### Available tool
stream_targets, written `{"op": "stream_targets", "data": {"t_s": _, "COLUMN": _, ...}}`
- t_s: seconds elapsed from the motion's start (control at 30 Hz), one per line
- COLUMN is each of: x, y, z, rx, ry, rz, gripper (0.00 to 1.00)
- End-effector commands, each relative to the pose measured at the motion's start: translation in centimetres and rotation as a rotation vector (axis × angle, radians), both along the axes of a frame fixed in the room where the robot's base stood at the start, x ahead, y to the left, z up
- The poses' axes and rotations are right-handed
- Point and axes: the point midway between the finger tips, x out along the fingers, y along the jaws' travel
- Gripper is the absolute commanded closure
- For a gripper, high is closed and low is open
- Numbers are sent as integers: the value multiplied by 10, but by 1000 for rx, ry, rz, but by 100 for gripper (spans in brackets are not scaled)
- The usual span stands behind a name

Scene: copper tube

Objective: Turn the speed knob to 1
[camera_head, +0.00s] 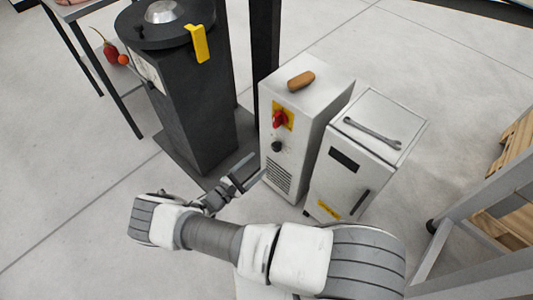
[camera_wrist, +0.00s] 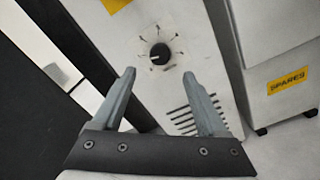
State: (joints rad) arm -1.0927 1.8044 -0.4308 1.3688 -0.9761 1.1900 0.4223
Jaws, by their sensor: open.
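The black speed knob (camera_head: 277,147) sits on the front of a white cabinet (camera_head: 299,140), below a red switch on a yellow plate. In the wrist view the knob (camera_wrist: 160,54) has a white pointer mark and a ring of tick marks around it; the numbers are too small to read. My gripper (camera_head: 248,172) is open and empty, in front of the cabinet. In the wrist view its two fingers (camera_wrist: 160,85) point at the panel, one to each side below the knob. I see no contact with the knob.
A red rotary switch (camera_head: 280,118) sits above the knob, and vent slots (camera_head: 279,176) lie below. A wooden-coloured object (camera_head: 301,80) lies on the cabinet. A white "SPARES" cabinet (camera_head: 350,160) with a wrench (camera_head: 372,132) stands to the right. A dark pedestal (camera_head: 190,110) stands left.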

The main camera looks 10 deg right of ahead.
Motion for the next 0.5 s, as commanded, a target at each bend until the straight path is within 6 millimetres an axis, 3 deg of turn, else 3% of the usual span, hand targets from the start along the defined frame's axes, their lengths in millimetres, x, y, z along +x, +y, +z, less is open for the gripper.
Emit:
{"op": "stream_targets", "data": {"t_s": 0.2, "x": -28, "y": 40, "z": 1, "rx": 2, "ry": 0, "rz": 3, "gripper": 24}}
{"op": "stream_targets", "data": {"t_s": 0.5, "x": -45, "y": 62, "z": 0, "rx": 1, "ry": 0, "rz": -1, "gripper": 24}}
